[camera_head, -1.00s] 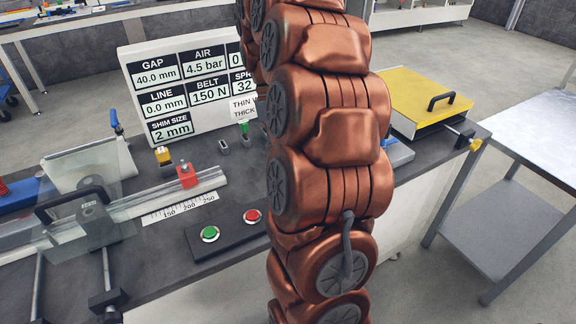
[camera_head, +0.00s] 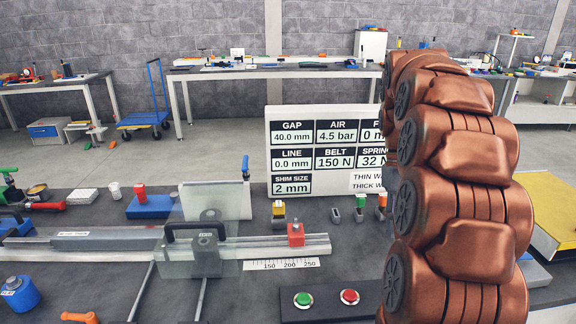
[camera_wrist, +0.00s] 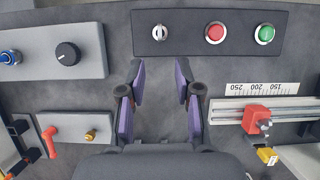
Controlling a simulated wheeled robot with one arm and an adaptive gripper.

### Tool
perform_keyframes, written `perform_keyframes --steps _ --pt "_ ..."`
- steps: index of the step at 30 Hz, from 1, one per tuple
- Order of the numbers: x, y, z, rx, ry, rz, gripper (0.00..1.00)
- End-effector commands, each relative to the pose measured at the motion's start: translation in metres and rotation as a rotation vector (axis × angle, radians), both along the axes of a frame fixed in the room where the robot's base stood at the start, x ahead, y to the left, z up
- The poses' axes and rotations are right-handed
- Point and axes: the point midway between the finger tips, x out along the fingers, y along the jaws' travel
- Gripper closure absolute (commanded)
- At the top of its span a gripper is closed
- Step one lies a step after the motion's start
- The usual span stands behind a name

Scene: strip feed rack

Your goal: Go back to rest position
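My gripper (camera_wrist: 158,90) shows in the wrist view with its two purple-padded fingers apart and nothing between them. It hangs over the dark bench top (camera_wrist: 160,60), just below the button panel (camera_wrist: 209,47) in that picture. The panel carries a red button (camera_wrist: 215,32), a green button (camera_wrist: 264,34) and a silver switch (camera_wrist: 160,33). In the head view my copper arm crosses the right side, and the gripper itself is out of sight there.
A rail with a red stop (camera_head: 296,234) and a clear guard (camera_head: 178,258) stands left of my arm. A display board (camera_head: 318,112) stands behind. A grey knob panel (camera_wrist: 50,52) and an orange lever (camera_wrist: 48,142) lie left in the wrist view.

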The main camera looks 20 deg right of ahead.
Motion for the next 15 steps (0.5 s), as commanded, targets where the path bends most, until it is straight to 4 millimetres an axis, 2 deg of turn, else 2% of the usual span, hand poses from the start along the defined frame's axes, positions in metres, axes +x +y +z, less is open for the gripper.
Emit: perform_keyframes --steps 4,7,11,15 --pt "0.000 0.002 0.001 0.000 -0.001 0.003 0.67" --pt "-0.001 0.012 0.004 -0.004 -0.006 0.020 0.67" --pt "-0.005 0.042 0.011 -0.013 -0.027 0.065 0.67" --pt "-0.015 0.082 0.014 -0.023 -0.054 0.121 0.67"
